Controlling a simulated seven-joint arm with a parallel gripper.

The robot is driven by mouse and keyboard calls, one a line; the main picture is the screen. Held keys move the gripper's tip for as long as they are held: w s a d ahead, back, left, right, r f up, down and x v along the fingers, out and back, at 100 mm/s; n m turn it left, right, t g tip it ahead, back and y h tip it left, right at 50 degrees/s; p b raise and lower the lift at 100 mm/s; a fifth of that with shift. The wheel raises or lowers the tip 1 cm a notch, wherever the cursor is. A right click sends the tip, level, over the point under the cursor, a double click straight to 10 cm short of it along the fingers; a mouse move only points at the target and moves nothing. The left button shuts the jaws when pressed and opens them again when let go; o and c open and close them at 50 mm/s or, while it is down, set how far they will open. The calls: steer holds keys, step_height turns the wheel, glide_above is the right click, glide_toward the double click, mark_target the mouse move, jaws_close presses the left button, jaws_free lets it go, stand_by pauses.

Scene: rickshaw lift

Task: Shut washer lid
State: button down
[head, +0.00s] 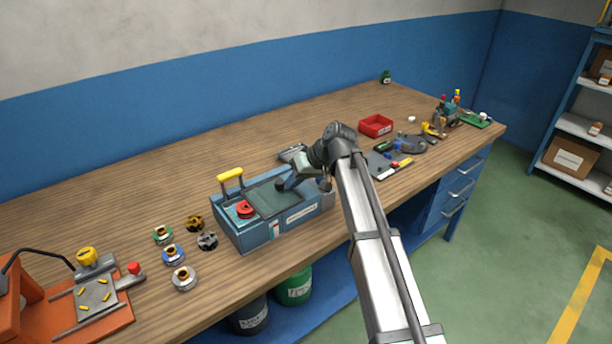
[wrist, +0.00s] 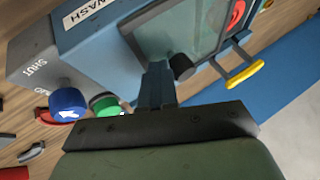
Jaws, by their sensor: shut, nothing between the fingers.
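The washer (head: 262,234) is a blue-grey box on the bench, with a yellow-gripped handle (head: 230,174) standing at its left end. Its lid (head: 272,199) is a dark framed panel over the middle of the top; it also shows in the wrist view (wrist: 172,32). I cannot tell whether the lid sits fully flush. A red round part (head: 245,209) shows to the left of the lid. My gripper (head: 284,186) is shut and empty at the lid's right part. In the wrist view its fingertips (wrist: 157,68) are close beside a black knob (wrist: 182,67); contact is unclear.
A red tray (head: 376,126) stands farther right.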

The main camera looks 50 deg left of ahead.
glide_toward(258, 202)
steer(key=x, duration=0.5)
steer(key=shift+f, duration=0.15)
